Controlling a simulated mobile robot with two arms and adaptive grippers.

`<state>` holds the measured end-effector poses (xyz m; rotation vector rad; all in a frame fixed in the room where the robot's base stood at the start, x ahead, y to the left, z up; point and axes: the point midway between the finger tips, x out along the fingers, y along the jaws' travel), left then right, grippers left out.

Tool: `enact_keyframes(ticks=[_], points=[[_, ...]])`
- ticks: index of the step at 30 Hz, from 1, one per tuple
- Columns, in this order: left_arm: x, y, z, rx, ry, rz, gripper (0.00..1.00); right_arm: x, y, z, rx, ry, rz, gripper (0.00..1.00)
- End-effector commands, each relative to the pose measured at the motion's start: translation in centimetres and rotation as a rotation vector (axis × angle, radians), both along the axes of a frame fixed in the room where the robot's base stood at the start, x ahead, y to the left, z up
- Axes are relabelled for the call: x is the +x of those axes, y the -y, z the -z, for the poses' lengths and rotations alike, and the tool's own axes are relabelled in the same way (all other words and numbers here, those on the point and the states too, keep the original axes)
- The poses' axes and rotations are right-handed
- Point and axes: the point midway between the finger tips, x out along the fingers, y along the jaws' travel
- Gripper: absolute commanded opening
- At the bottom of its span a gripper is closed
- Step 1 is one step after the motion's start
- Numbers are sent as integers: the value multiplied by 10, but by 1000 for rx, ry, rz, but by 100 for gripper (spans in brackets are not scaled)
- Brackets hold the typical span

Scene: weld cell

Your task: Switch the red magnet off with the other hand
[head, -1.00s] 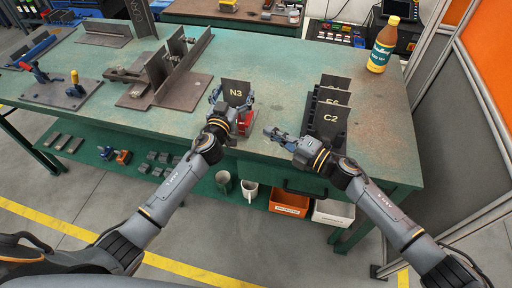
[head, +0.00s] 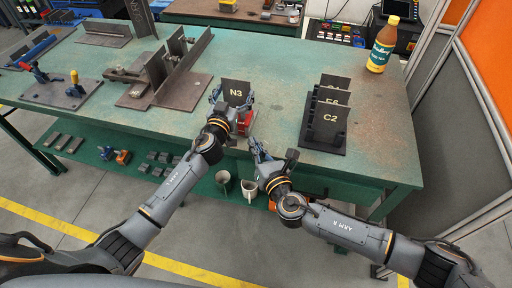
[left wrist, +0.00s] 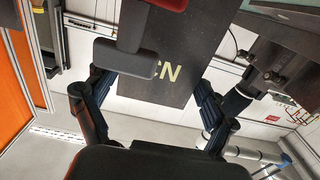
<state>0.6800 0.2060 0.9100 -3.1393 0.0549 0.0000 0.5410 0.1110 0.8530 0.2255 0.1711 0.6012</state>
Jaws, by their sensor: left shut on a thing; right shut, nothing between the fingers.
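In the left wrist view the plate (left wrist: 185,55) fills the space between the fingers (left wrist: 150,84). The red magnet (head: 244,121) is at the front of the plate, just right of my left wrist and partly hidden. A red block with a dark grey end (left wrist: 128,57) crosses the plate in the left wrist view. My right gripper (head: 258,147) is shut and empty at the table's front edge, below and right of the magnet.
A black rack (head: 323,145) holds several dark plates, the front one marked C2, right of my right gripper. A bottle (head: 382,45) stands at the back right. Steel fixtures (head: 165,88) stand on the left. Cups (head: 249,189) sit on the lower shelf.

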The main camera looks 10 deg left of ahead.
Motion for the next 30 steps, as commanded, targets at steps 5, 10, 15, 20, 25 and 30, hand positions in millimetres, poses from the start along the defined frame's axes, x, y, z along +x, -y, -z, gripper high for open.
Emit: enact_keyframes(ticks=[5, 10, 15, 20, 25, 30], points=[[0, -1, 0, 3, 0, -3, 21, -17, 3, -12, -133, 169, 69, 0], [0, -1, 0, 3, 0, -3, 21, -1, -6, -18, -183, 232, 102, 0], [0, -1, 0, 3, 0, -2, 21, 29, -22, -18, -182, 228, 102, 0], [0, -1, 0, 3, 0, -2, 21, 55, -36, -17, -182, 227, 101, 0], [0, -1, 0, 3, 0, -2, 21, 75, -47, -17, -181, 225, 101, 0], [0, 1, 0, 1, 0, 1, 21, 83, -56, -17, -179, 214, 174, 0]])
